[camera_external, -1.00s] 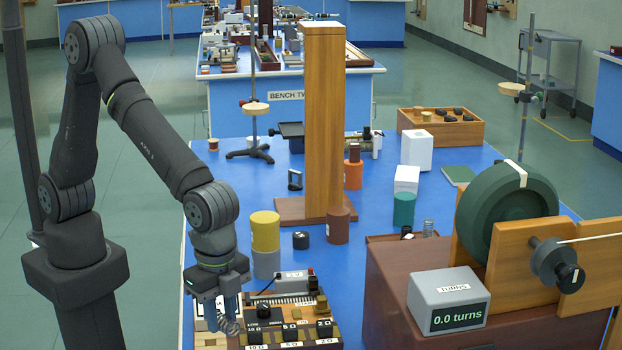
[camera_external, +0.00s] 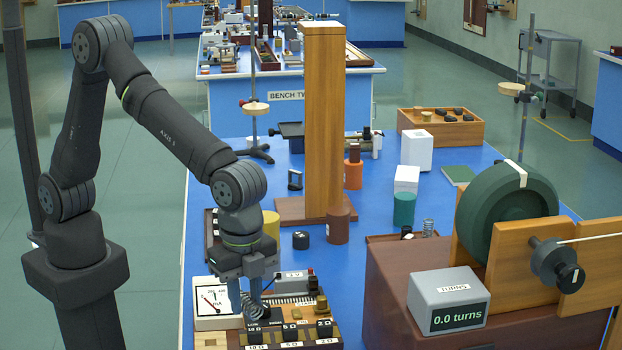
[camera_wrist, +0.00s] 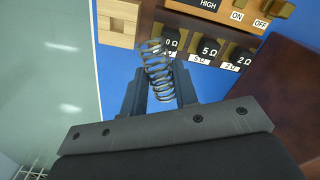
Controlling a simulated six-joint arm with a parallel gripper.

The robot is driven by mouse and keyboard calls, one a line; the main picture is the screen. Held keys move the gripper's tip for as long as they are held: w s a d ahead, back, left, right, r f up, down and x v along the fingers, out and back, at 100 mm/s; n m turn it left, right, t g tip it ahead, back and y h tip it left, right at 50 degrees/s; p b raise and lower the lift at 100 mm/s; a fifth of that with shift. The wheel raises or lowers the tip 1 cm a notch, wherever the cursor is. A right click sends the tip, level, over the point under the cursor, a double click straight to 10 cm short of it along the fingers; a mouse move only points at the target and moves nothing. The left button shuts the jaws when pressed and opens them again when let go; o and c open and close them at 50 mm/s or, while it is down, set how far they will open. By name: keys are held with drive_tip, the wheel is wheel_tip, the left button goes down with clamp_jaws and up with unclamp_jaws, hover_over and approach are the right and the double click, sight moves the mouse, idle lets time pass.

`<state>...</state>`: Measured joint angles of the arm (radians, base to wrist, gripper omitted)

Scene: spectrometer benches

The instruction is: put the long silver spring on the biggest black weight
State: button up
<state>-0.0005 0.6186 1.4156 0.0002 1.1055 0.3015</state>
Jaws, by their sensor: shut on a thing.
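My gripper (camera_external: 250,296) is shut on a silver coil spring (camera_external: 253,308), over the resistance box at the front of the blue bench. In the wrist view the spring (camera_wrist: 157,72) sticks out between the fingers of my gripper (camera_wrist: 158,92), slightly tilted, in front of the box's labelled knobs. A second silver spring (camera_external: 428,228) stands upright at the right. A black cylinder (camera_external: 301,240) with a white mark stands alone mid-bench. Several low black pieces (camera_external: 456,113) sit in the wooden tray (camera_external: 412,124) at the back right; their sizes are hard to compare.
The resistance box (camera_external: 290,335) and a meter (camera_external: 214,303) are close to my gripper. A tall wooden column (camera_external: 324,120) rises mid-bench. A brown cylinder (camera_external: 338,226) and a green one (camera_external: 403,209) stand nearby. A large green wheel (camera_external: 507,225) fills the right.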

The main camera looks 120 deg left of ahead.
drive_tip(key=shift+a, duration=0.1)
drive_tip(key=w+a+n, duration=0.3)
drive_tip(key=a+n, duration=1.5)
drive_tip(key=a, duration=0.8)
drive_tip(key=s+a+f+n, duration=0.1)
drive_tip(key=s+a+n, duration=0.3)
drive_tip(key=a+n, duration=0.5)
drive_tip(key=s+a+f+n, duration=0.1)
drive_tip(key=s+a+n, duration=0.4)
drive_tip(key=a+n, duration=0.4)
drive_tip(key=a, duration=0.7)
drive_tip(key=shift+s+f, duration=0.2)
drive_tip(key=shift+s, duration=0.05)
hover_over(371, 232)
wheel_tip(371, 232, down, 7)
drive_tip(key=shift+d, duration=0.15)
wheel_tip(371, 232, down, 2)
drive_tip(key=shift+f, duration=0.8)
